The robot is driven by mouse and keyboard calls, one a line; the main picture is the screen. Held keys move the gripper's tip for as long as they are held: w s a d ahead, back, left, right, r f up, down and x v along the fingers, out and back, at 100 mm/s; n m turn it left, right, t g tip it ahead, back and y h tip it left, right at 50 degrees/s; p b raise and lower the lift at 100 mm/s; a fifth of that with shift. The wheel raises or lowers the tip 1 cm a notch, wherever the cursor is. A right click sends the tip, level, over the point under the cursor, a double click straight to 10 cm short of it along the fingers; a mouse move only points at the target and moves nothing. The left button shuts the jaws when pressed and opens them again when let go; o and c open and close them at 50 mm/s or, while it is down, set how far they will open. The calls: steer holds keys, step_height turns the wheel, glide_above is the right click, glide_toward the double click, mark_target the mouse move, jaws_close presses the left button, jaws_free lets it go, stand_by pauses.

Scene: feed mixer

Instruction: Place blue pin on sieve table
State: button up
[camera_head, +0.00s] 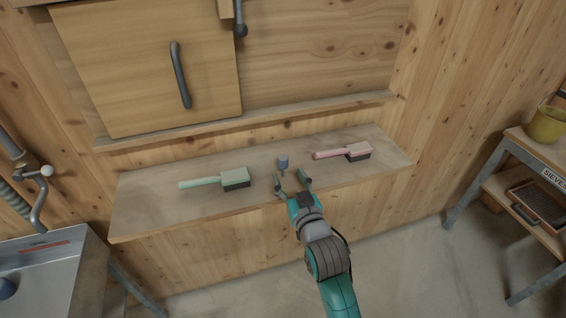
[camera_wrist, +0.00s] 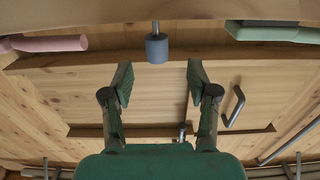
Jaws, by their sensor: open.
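The blue pin (camera_head: 283,162) stands on the wooden shelf, between a green brush and a pink brush. In the wrist view the pin (camera_wrist: 157,48) shows as a blue-grey cylinder with a thin metal stem, beyond the fingertips and roughly centred between them. My gripper (camera_head: 292,181) is open and empty, just in front of the pin and apart from it. Its two green fingers (camera_wrist: 159,75) are spread in the wrist view. The sieve table (camera_head: 541,158), with a label starting "SIEVES", stands at the right edge, partly cut off.
The green brush (camera_head: 236,178) lies left of the pin and the pink brush (camera_head: 357,151) right of it on the shelf (camera_head: 145,207). A yellow pot (camera_head: 547,124) stands on the sieve table, and a framed sieve (camera_head: 540,207) lies on its lower shelf. A metal machine (camera_head: 45,275) is at lower left.

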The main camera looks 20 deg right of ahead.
mark_target(285, 166)
steer(key=shift+w+d+f, duration=0.1)
steer(key=shift+w, duration=1.7)
steer(key=shift+w+d, duration=0.1)
steer(key=shift+w, duration=1.7)
jaws_close()
